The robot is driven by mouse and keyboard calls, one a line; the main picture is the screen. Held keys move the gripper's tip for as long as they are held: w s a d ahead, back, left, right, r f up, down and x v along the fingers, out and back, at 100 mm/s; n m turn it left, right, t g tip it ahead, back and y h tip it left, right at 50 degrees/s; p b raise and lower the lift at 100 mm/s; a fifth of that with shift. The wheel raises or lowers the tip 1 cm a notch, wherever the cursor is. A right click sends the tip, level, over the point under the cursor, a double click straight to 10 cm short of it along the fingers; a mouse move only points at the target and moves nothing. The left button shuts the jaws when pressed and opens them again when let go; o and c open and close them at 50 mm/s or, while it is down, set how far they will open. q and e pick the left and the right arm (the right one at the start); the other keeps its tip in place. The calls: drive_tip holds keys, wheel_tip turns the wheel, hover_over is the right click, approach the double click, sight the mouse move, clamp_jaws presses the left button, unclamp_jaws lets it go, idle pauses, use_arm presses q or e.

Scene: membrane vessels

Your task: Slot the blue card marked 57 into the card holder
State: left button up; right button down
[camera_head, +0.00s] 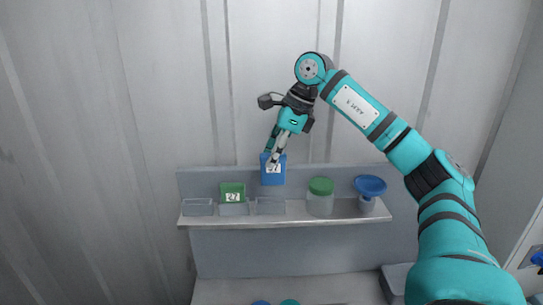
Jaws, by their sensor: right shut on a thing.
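The blue card (272,177) shows a white label, partly covered by my fingers, on which a 7 can be read. My right gripper (276,158) comes down from above and is shut on the card's upper part. The card hangs upright above the shelf, over the rightmost of a row of clear card holders (271,207). Whether its lower edge touches the holder I cannot tell. A green card (232,189) with a white label, apparently 27, stands in the middle holder (234,210). The left holder (197,208) looks empty. My left gripper is not in view.
The shelf (290,220) also bears a clear jar with a green lid (320,197) and a blue funnel-like piece (370,187) at right. A grey back panel (215,178) rises behind. Blue and teal round things show at the bottom edge.

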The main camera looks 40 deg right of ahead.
sight(270, 184)
drive_tip(key=shift+w+f+b, duration=0.5)
drive_tip(key=shift+w+f, duration=0.1)
drive_tip(key=shift+f, duration=0.35)
wheel_tip(270, 184, down, 4)
drive_tip(key=b, duration=0.3)
drive_tip(key=shift+r, duration=0.25)
drive_tip(key=shift+f+b, duration=0.25)
drive_tip(key=shift+b, duration=0.15)
drive_tip(key=shift+s+f+b, duration=0.15)
drive_tip(key=shift+f+b, duration=0.55)
drive_tip(key=shift+f, duration=0.5)
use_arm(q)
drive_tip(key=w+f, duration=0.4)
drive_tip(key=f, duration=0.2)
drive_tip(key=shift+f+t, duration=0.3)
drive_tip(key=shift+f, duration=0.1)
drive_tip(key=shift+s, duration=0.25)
